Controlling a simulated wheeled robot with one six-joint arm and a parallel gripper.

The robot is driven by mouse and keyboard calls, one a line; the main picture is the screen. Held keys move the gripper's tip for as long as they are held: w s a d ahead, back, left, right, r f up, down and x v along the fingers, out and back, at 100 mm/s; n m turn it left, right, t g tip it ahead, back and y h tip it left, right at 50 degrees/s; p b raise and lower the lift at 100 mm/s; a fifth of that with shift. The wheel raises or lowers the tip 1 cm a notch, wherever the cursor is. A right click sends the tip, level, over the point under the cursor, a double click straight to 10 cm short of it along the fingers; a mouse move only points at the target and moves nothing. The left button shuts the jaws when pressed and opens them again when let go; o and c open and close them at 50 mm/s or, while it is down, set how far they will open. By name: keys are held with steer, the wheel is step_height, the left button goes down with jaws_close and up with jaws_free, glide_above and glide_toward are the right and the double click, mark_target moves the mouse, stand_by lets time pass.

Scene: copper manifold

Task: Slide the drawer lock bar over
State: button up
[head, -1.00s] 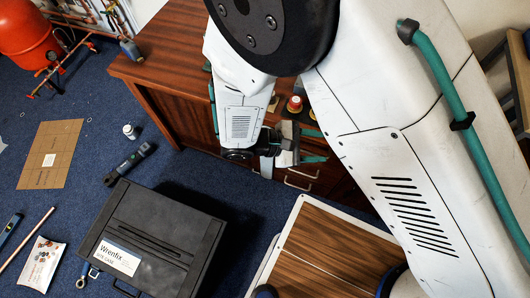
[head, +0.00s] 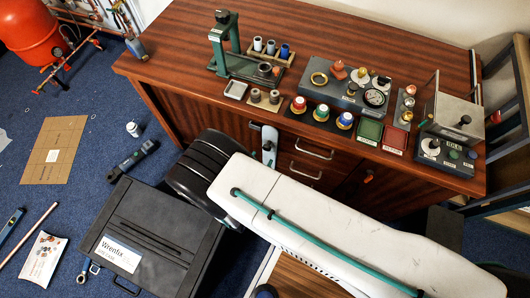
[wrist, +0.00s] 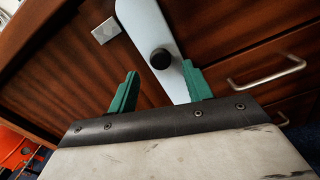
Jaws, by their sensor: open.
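The lock bar (head: 269,153) is a pale grey-blue flat strip on the front of the wooden cabinet, left of the drawers. It carries a round black knob (head: 267,145). In the wrist view the bar (wrist: 146,22) runs at a slant, with its black knob (wrist: 160,59) near the middle. My gripper (wrist: 162,82) is open, with two green fingers apart and nothing held. The knob appears between and just beyond the fingertips; I cannot tell the exact gap. The bar's lower end is hidden behind the gripper. In the head view my arm hides the gripper.
Drawers with metal handles (head: 312,148) lie right of the bar; one handle (wrist: 268,71) shows in the wrist view. The cabinet top (head: 180,40) holds a green press, a control box and small parts. A black case (head: 150,240) sits on the blue floor near my arm.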

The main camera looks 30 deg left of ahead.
mark_target(266, 150)
steer(key=shift+w+a, duration=0.2)
steer(key=shift+w, duration=1.8)
